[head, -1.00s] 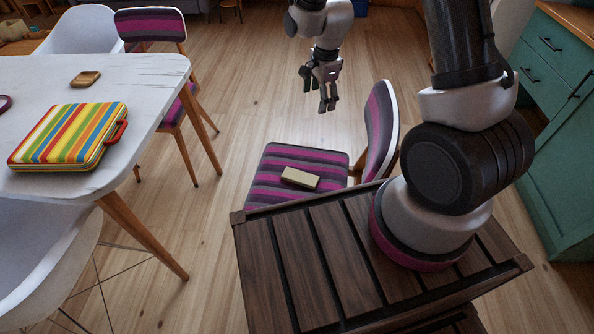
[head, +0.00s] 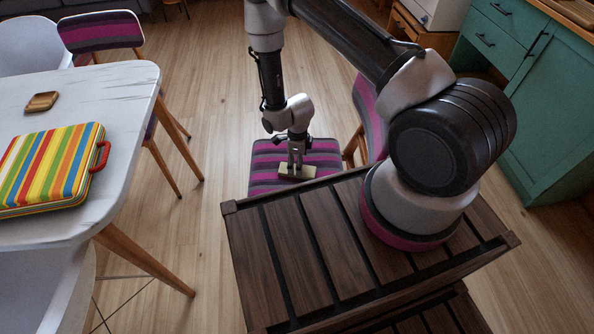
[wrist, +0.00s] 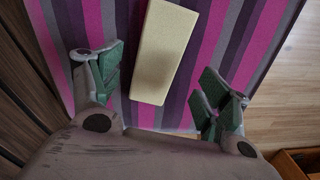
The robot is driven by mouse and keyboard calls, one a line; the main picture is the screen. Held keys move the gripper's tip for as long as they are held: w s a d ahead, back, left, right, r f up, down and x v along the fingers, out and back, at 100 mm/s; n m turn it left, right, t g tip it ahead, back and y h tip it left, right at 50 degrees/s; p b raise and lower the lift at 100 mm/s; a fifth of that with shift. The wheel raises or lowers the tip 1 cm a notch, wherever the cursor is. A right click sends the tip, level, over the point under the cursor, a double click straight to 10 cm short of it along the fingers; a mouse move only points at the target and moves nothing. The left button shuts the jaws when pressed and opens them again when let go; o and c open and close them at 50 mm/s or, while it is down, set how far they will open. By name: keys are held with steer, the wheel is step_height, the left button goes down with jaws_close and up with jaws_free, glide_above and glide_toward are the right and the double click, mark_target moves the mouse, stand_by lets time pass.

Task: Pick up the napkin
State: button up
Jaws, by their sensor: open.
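The napkin appears to be the small cream-coloured flat block (head: 304,171) lying on the striped purple and grey chair seat (head: 265,159). In the wrist view the cream block (wrist: 163,50) lies between and just beyond my fingertips. My gripper (head: 295,166) is above the seat, over the block, and hides part of it in the head view. In the wrist view my gripper (wrist: 160,78) is open, with green-padded fingers apart on either side and nothing held. I cannot tell the exact height of the fingers above the seat.
A white table (head: 120,95) at left holds a striped case (head: 50,165) and a small wooden coaster (head: 41,102). The chair's backrest (head: 369,115) stands right of the seat. A green cabinet (head: 520,90) is at right. Wooden floor (head: 200,80) is clear between table and chair.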

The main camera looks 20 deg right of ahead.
step_height(320, 180, down, 4)
steer(key=shift+s+a+r, duration=0.1)
steer(key=shift+r, duration=0.15)
steer(key=shift+c, duration=0.4)
steer(key=c, duration=1)
steer(key=shift+r, duration=0.1)
